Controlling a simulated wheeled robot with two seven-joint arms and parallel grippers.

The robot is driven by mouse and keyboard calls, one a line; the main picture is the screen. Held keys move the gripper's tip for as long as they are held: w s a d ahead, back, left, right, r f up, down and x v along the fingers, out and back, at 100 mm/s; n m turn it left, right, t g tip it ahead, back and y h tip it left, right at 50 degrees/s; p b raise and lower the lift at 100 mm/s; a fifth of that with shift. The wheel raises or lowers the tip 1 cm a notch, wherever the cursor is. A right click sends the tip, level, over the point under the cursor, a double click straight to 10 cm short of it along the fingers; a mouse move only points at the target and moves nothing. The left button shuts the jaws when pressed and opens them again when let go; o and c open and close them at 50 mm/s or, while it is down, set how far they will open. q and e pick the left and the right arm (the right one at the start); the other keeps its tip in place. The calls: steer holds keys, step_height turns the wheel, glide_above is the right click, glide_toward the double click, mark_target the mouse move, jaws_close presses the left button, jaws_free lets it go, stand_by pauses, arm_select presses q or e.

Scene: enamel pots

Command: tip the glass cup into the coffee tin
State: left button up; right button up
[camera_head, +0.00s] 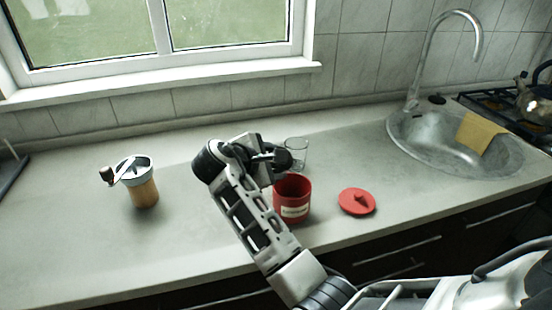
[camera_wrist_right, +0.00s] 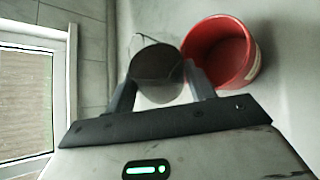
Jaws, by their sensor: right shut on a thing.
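The clear glass cup (camera_head: 299,150) is just behind the red coffee tin in the head view, partly hidden by my right gripper (camera_head: 284,157). It looks about upright. My right gripper is shut on the cup. In the right wrist view the glass cup (camera_wrist_right: 157,68) sits between the two fingers (camera_wrist_right: 160,88), with a dark area inside that I cannot make out. The coffee tin (camera_head: 293,205) stands upright and open on the counter, with a pale label. Its open mouth (camera_wrist_right: 222,52) is beside the cup in the wrist view. My left gripper is not in view.
The tin's red lid (camera_head: 357,201) lies on the counter to its right. A wooden coffee grinder (camera_head: 144,190) stands at the left. A sink (camera_head: 440,150) with a tap and yellow cloth is at the right.

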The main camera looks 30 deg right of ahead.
steer(key=shift+s+f+m+t+y+b, duration=0.2)
steer(key=shift+m+t+y+b, duration=0.1)
steer(key=shift+m+t, duration=0.45)
steer(key=shift+f+m+t+b, duration=0.25)
steer(key=shift+m+t+b, duration=0.1)
steer(key=shift+b, duration=0.85)
steer(key=shift+d+b, duration=0.1)
steer(key=shift+b, duration=0.85)
steer(key=shift+s+r+m+t+y, duration=0.1)
steer(key=shift+r+m+t+y, duration=0.3)
steer(key=shift+m+t, duration=0.3)
steer(key=shift+s+d+r+m+t+b, duration=0.1)
steer(key=shift+s+m+t+b, duration=0.05)
steer(key=shift+m+t+b, duration=0.4)
steer(key=shift+s+d+r+m+t, duration=0.1)
steer(key=shift+s+r+m+t, duration=0.15)
steer(key=shift+r+m+t, duration=0.25)
steer(key=shift+s+r+m+t+b, duration=0.1)
steer(key=shift+r+m+t+b, duration=0.15)
steer(key=shift+m+t+b, duration=0.15)
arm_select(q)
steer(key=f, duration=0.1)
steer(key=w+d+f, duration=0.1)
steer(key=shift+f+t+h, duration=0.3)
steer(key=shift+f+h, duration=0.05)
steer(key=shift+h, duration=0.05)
arm_select(e)
steer(key=shift+d+r, duration=0.1)
steer(key=shift+r, duration=0.05)
